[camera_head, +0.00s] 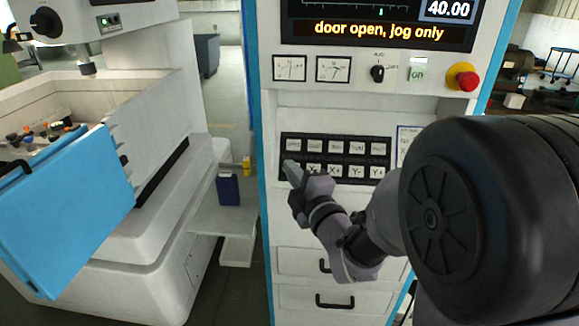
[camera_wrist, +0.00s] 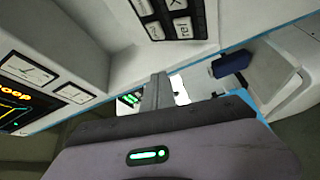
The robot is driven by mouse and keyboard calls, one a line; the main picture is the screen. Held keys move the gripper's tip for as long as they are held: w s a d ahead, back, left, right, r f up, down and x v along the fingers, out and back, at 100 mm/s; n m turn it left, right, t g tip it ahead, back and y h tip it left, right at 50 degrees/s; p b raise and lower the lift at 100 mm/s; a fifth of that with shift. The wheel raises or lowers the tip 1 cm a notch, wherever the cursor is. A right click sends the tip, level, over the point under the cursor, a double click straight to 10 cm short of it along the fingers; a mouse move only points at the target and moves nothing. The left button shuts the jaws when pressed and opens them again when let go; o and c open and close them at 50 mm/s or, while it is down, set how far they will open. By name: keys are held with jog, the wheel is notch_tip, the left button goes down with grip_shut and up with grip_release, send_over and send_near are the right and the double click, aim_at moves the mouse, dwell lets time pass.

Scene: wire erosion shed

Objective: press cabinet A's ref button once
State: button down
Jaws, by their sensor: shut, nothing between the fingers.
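A white cabinet with blue edges (camera_head: 420,105) stands ahead; I see no letter A on it. Its dark key panel (camera_head: 334,158) carries two rows of pale keys, and part of it shows in the wrist view (camera_wrist: 198,32). The shut fingers also show in the wrist view (camera_wrist: 157,85). Contact cannot be told.
A machine with a blue door (camera_head: 65,215) stands left, beside a dark blue box (camera_head: 228,189).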

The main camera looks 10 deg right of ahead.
jog(key=w+d+f+b, duration=0.2)
jog(key=w+f, duration=0.2)
jog(key=w, duration=0.1)
jog(key=shift+w+f, duration=0.25)
jog(key=shift+w, duration=0.15)
jog(key=shift+b, duration=0.3)
dwell(1.5)
jog(key=shift+w+f+b, duration=0.25)
jog(key=shift+w+b, duration=0.1)
jog(key=shift+b, duration=0.25)
